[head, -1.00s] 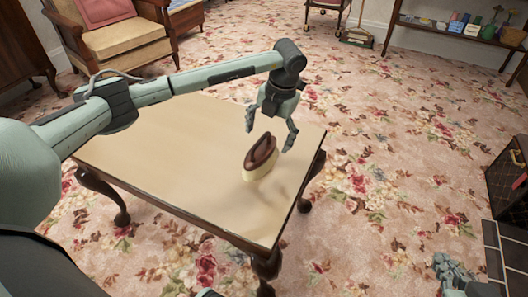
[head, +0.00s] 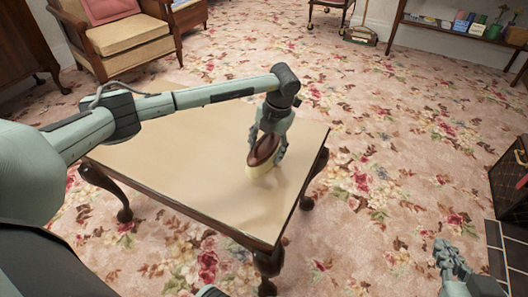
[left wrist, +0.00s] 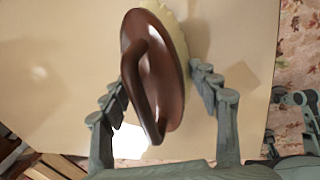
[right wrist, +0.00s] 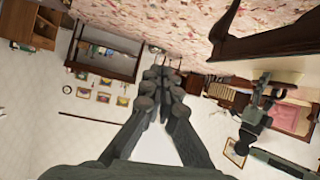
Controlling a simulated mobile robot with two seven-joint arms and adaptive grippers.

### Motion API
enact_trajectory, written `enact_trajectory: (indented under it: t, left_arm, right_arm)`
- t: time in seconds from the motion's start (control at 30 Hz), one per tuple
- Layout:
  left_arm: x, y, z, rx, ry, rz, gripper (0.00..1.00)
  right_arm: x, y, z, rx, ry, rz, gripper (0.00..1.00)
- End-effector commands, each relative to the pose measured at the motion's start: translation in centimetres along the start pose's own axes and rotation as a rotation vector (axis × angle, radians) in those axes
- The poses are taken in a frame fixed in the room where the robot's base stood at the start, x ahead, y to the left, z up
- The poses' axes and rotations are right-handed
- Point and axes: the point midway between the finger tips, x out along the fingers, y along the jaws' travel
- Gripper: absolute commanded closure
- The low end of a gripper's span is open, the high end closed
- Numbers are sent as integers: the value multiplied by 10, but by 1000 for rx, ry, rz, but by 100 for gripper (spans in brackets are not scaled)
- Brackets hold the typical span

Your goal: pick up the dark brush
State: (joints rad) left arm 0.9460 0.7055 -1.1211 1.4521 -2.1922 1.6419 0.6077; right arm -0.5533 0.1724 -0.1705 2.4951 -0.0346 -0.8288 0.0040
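The dark brush (head: 262,152) has a reddish-brown back and handle and cream bristles. It stands bristles down on the pale tabletop (head: 190,165), near its right end. My left gripper (head: 268,140) is lowered over the brush and hides part of it in the head view. In the left wrist view, the brush (left wrist: 165,75) lies between the two spread fingers of the left gripper (left wrist: 158,85), with a gap showing on the left side. My right gripper (head: 447,258) is low at the right, away from the table; its fingers (right wrist: 163,85) are together and empty.
The wooden table has curved legs, with its right edge close to the brush. The rest of the tabletop is bare. Armchairs (head: 122,45) and a shelf with small items (head: 460,25) stand far back. A dark box (head: 508,185) is at the right.

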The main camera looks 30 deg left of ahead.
Motion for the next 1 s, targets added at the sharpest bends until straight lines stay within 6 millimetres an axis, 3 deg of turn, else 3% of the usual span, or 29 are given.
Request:
enact_trajectory:
  t: [0.03, 0.23, 0.53, 0.57, 0.6, 0.87, 1.0]
  left_arm:
    - [0, 0, 0, 0, 0, -1, 49]
    - [0, 0, 0, 0, 0, -1, 74]
    - [-3, 0, 0, 0, -1, -1, 74]
    - [-4, 0, 0, 0, -1, -1, 80]
    - [-7, 1, 0, 0, -1, -1, 85]
    - [-45, 9, 1, 0, -4, -1, 86]
    - [-59, 28, -33, 0, -1, 2, 86]
  right_arm:
    - [0, 0, 0, 0, 0, 0, 100]
    - [0, 0, 0, 0, -1, 0, 100]
    - [0, 0, 0, 0, -2, 1, 100]
    - [0, 0, 0, 0, -3, 1, 100]
    - [0, 1, 1, 0, -6, 1, 100]
    - [-2, 8, 12, -3, -66, 16, 100]
    - [-6, 16, 30, -11, -145, 33, 100]
